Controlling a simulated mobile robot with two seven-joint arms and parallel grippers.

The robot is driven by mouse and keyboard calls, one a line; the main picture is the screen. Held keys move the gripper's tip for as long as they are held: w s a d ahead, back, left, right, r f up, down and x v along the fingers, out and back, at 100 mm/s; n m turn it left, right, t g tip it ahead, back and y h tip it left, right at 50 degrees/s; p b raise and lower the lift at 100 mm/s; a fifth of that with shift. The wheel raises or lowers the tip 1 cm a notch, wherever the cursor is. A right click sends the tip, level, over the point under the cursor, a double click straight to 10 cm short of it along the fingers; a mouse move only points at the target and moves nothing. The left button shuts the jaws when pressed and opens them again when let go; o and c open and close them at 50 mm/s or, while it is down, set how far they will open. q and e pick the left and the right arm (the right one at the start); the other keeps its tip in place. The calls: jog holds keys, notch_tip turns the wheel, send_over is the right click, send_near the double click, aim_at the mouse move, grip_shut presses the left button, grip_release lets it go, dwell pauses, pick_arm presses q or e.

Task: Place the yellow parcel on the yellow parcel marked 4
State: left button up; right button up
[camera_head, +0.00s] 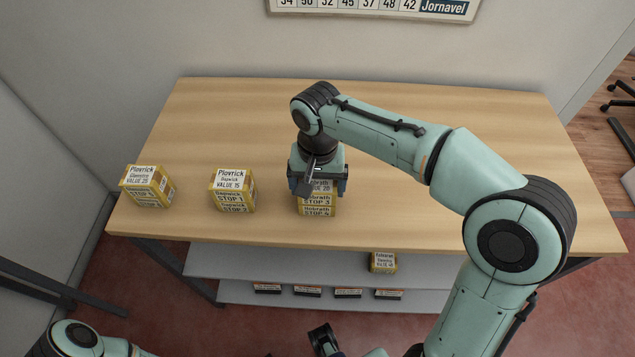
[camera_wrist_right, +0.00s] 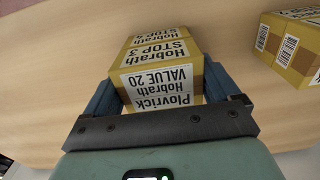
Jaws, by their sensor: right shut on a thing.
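My right gripper (camera_head: 320,188) is shut on a yellow parcel with white labels reading STOP 3 and VALUE 20 (camera_wrist_right: 155,65). The fingers lie on two opposite sides of it. The held parcel sits right above the yellow parcel marked STOP 4 (camera_head: 317,211), near the counter's front edge. I see no gap between the two. The STOP 4 label also shows behind the held parcel in the right wrist view (camera_wrist_right: 153,37). The gripper hides part of the upper parcel in the head view. A dark end piece, apparently my left gripper (camera_head: 323,338), shows at the bottom; its jaws are unclear.
Another yellow parcel (camera_head: 383,263) is on the grey shelf (camera_head: 290,265) below. The counter's back and right are clear.

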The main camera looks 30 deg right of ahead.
aim_at(318, 182)
jog(key=shift+f, duration=0.2)
jog(key=o, duration=0.9)
jog(key=shift+c, duration=0.2)
notch_tip(318, 182, up, 12)
jog(key=p, duration=0.3)
jog(key=shift+r, duration=0.25)
